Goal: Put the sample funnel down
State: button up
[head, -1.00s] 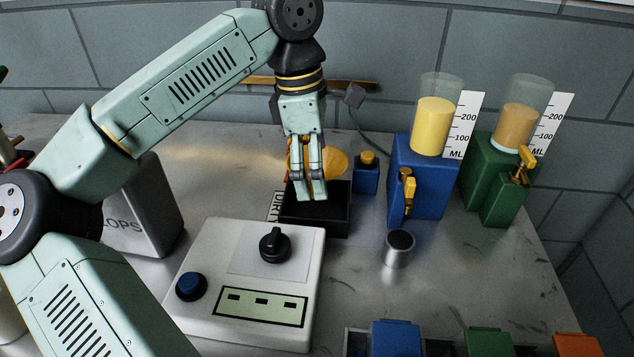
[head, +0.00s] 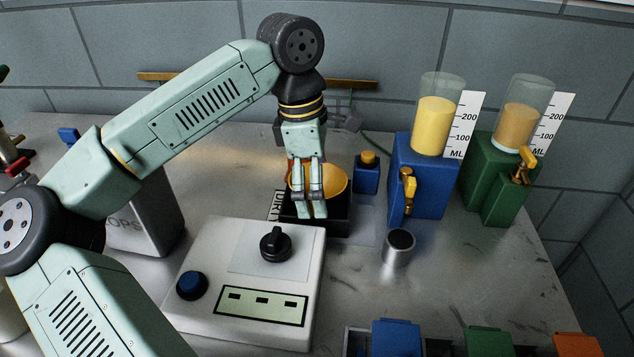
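The sample funnel (head: 334,180) is orange-yellow, with its wide rim showing behind and to the right of my gripper's fingers. My gripper (head: 312,212) points down, its fingers close together and shut on the funnel. The funnel is at the black tray (head: 335,224), low over or within its opening. The fingers cover part of the funnel, and whether it touches the tray floor is hidden. A partly covered label stands at the tray's left.
A white box with a black knob (head: 275,243) stands in front of the tray. A small blue block (head: 367,174), a blue dispenser (head: 424,178) and a green dispenser (head: 490,178) stand to the right. A metal cylinder (head: 398,250) stands front right. A grey bin (head: 150,222) is left.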

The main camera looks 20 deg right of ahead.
aim_at(307, 186)
notch_tip(307, 186, up, 12)
jog(key=a, duration=0.1)
jog(key=shift+w+a+r, duration=0.15)
jog(key=shift+w+a, duration=0.15)
jog(key=shift+w, duration=0.05)
